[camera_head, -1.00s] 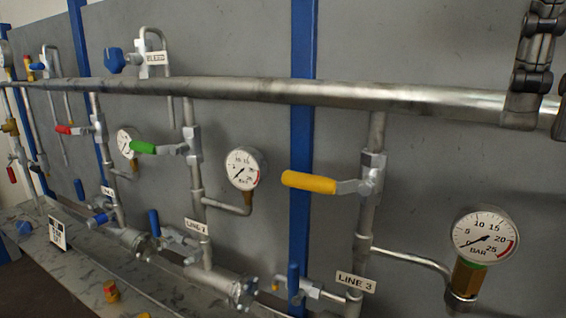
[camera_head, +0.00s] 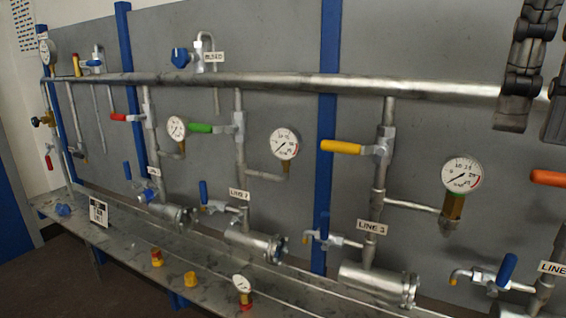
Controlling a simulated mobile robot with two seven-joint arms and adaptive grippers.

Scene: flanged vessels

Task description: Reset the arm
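Part of a dark gripper (camera_head: 534,128) shows at the top right edge, which I take to be my right one. Its two dark fingers hang down with a gap between them and nothing in the gap. The right finger is cut off by the picture edge. The fingers overlap the right end of the long horizontal pipe (camera_head: 280,84) in the picture; I cannot tell whether they touch it. My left gripper is not in view.
A grey panel carries valves with red (camera_head: 125,117), green (camera_head: 205,128), yellow (camera_head: 342,147) and orange (camera_head: 549,178) handles, and several gauges, one by LINE 3 (camera_head: 462,175). Flanged vessels (camera_head: 378,284) sit above a bench (camera_head: 120,243) holding yellow fittings (camera_head: 191,279) and a small gauge (camera_head: 241,284).

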